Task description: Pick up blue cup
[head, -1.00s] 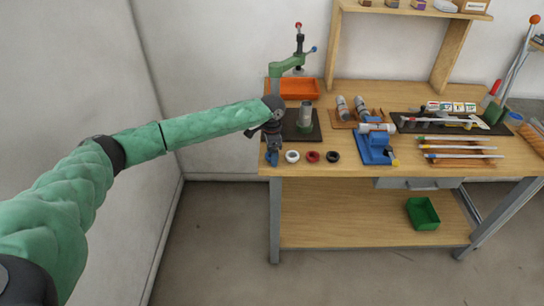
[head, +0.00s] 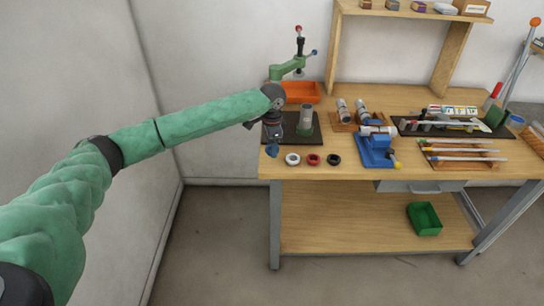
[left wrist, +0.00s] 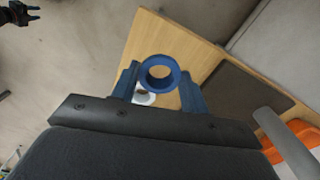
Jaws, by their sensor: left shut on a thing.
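The blue cup shows as a round blue ring (left wrist: 160,59) in the left wrist view, with an open hole through its middle. It sits between the two blue fingers of my left gripper (left wrist: 159,88), which is shut on it. In the head view my left gripper (head: 272,150) points down over the bench's front left corner, slightly above the top. There the cup is hard to tell from the blue fingers. A dark gripper with blue tips, likely my right one (left wrist: 22,12), shows at the top left of the left wrist view; its jaws are unclear.
White (head: 293,159), red (head: 314,159) and black (head: 333,159) rings stand in a row right of my left gripper. Behind are a dark mat (head: 312,138) with a grey cylinder (head: 306,118) and an orange tray (head: 302,91). A blue fixture (head: 376,152) stands further right.

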